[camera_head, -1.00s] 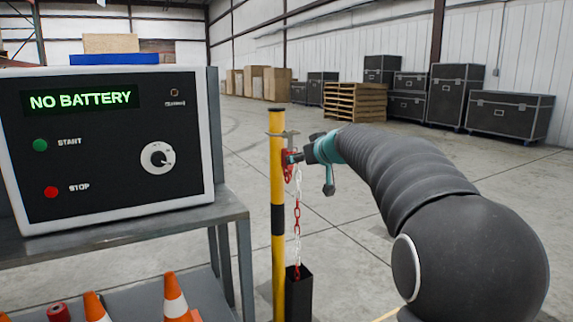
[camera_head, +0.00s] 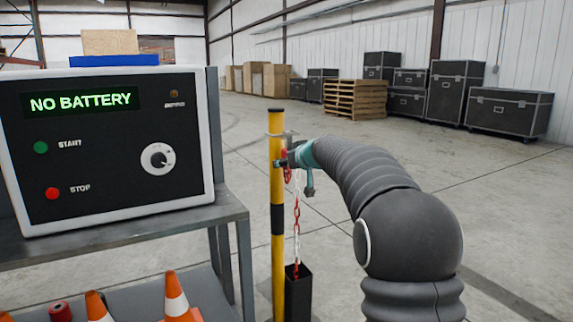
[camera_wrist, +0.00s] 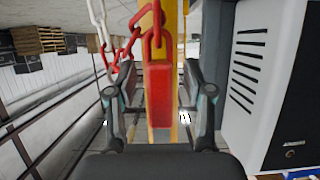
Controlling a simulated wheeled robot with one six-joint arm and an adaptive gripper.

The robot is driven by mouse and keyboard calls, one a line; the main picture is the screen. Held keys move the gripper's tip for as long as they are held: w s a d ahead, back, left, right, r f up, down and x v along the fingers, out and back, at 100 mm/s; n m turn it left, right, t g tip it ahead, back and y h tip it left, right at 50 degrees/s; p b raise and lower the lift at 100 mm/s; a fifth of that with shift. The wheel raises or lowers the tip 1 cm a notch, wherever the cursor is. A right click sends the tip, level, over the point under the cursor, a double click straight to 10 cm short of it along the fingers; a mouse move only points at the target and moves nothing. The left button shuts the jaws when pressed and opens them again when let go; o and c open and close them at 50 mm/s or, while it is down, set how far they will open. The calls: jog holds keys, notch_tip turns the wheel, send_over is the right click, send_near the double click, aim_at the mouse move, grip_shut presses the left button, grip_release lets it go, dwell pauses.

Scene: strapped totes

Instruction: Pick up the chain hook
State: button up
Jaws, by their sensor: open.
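The red chain hook (camera_wrist: 159,92) hangs by the yellow post, with a red link at its end, in the wrist view. My gripper (camera_wrist: 158,95) is open, with one finger on each side of the hook; I cannot tell whether either finger touches it. In the head view my gripper (camera_head: 287,160) is at the post's upper part and mostly covers the hook. The red and white chain (camera_head: 296,215) hangs from there down to a black square tube (camera_head: 298,290).
The yellow post (camera_head: 277,190) with a black band stands right behind the hook. A control box (camera_head: 110,205) reading "NO BATTERY" sits on a grey table (camera_head: 130,235) to the left, with orange cones (camera_head: 176,297) below. Pallets and black cases (camera_head: 510,112) stand far back.

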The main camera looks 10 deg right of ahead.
grip_shut()
jog(key=shift+r, duration=0.15)
